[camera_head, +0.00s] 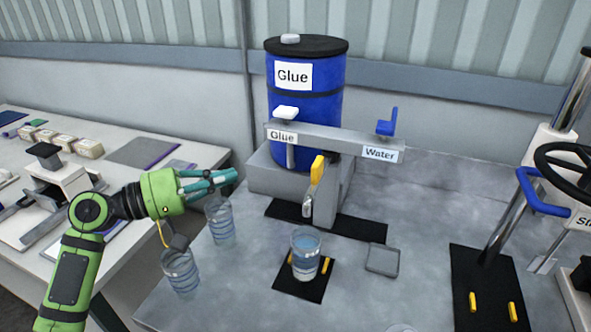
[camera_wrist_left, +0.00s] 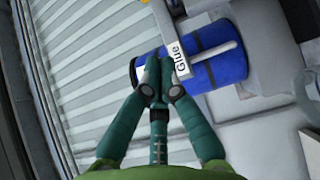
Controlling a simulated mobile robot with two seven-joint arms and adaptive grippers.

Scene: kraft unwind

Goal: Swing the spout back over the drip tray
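The spout (camera_head: 308,206) is a grey piece hanging below the yellow lever (camera_head: 317,170) at the front of the dispenser. A small square grey tray (camera_head: 382,261), which looks like the drip tray, lies on the bench to the right of the spout and the cup. A clear cup of bluish liquid (camera_head: 306,262) stands in front of the spout. My left gripper (camera_head: 234,176) is left of the dispenser, in the air and apart from the spout. Its fingers come together with nothing between them; they also show in the left wrist view (camera_wrist_left: 155,72). My right gripper is out of view.
A blue Glue drum (camera_head: 307,115) stands behind a grey bar (camera_head: 335,141) with a white Glue lever and a blue Water lever (camera_head: 387,122). Two clear ribbed cups (camera_head: 219,220) (camera_head: 181,271) stand below my left arm. A wheeled press (camera_head: 565,170) is at right.

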